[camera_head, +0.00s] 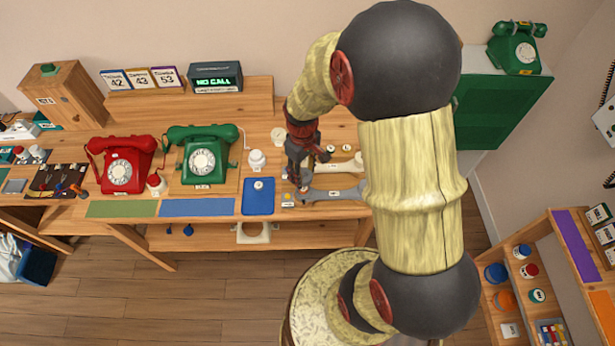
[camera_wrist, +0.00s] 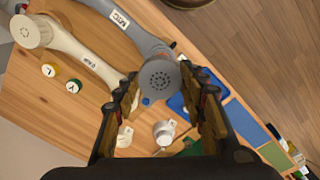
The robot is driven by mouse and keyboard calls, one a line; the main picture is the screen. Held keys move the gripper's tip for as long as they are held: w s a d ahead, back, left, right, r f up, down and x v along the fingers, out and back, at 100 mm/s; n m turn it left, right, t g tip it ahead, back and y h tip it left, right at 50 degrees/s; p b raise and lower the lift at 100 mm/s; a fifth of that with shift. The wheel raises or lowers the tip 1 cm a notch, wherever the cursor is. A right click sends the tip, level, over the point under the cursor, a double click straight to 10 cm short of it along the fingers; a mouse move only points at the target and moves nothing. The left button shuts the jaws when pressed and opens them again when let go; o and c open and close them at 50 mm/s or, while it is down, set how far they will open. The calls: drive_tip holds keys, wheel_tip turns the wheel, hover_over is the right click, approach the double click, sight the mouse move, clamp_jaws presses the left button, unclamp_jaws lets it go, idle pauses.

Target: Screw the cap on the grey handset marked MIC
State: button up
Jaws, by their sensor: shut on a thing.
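The grey handset marked MIC (camera_wrist: 120,18) lies at the top of the wrist view, and in the head view (camera_head: 335,194) it lies at the table's front edge. A grey round cap with small holes (camera_wrist: 160,78) is at its near end, between my fingertips. It appears to touch the handset's end; I cannot tell whether its thread is engaged. My gripper (camera_wrist: 165,95) is shut on the cap. In the head view my gripper (camera_head: 303,182) is over the left end of the grey handset, and my wrist partly hides that end.
A cream handset (camera_head: 345,166) lies just behind the grey one. Two small round tokens (camera_wrist: 61,78) lie near it. A blue mat (camera_head: 258,205), a white jar (camera_head: 257,161), a green phone (camera_head: 203,155) and a red phone (camera_head: 122,165) stand to the left.

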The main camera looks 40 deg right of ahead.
drive_tip(key=shift+a+f, duration=0.15)
drive_tip(key=shift+f, duration=0.25)
drive_tip(key=shift+f+b, duration=0.65)
drive_tip(key=shift+b, duration=0.1)
drive_tip(key=shift+f+b, duration=1.35)
drive_tip(key=shift+f, duration=0.4)
drive_tip(key=shift+p, duration=0.4)
drive_tip(key=shift+f+b, duration=0.35)
drive_tip(key=shift+f, duration=0.3)
drive_tip(key=o, duration=1)
drive_tip(key=shift+c, duration=0.2)
